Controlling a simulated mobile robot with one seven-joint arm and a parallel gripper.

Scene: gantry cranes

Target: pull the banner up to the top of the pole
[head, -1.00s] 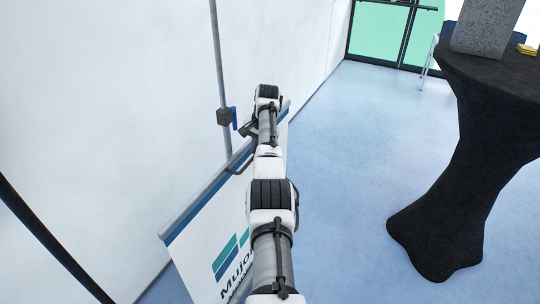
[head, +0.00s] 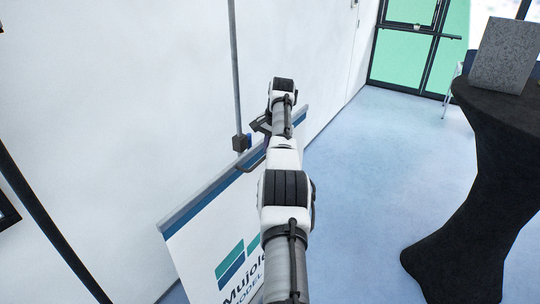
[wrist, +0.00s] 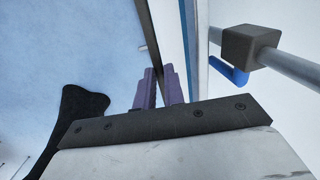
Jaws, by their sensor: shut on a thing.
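The banner (head: 210,240) is white with a blue top edge and teal and blue print. It hangs from a grey top bar (head: 195,207), which slants in the head view. A dark curved handle (head: 250,166) sticks out from the bar. The thin grey pole (head: 236,80) rises behind, with a dark block (head: 241,143) on it just above the bar. The block and its blue lever (wrist: 229,71) show in the wrist view. My gripper's purple fingers (wrist: 160,90) are shut on the dark handle (wrist: 148,35). My arm hides the fingers in the head view.
A white wall (head: 120,80) stands close behind the banner. A black-draped table (head: 470,200) with a grey box (head: 505,55) stands at the right. The blue floor (head: 390,150) between is clear. A dark slanting bar (head: 50,225) crosses the left.

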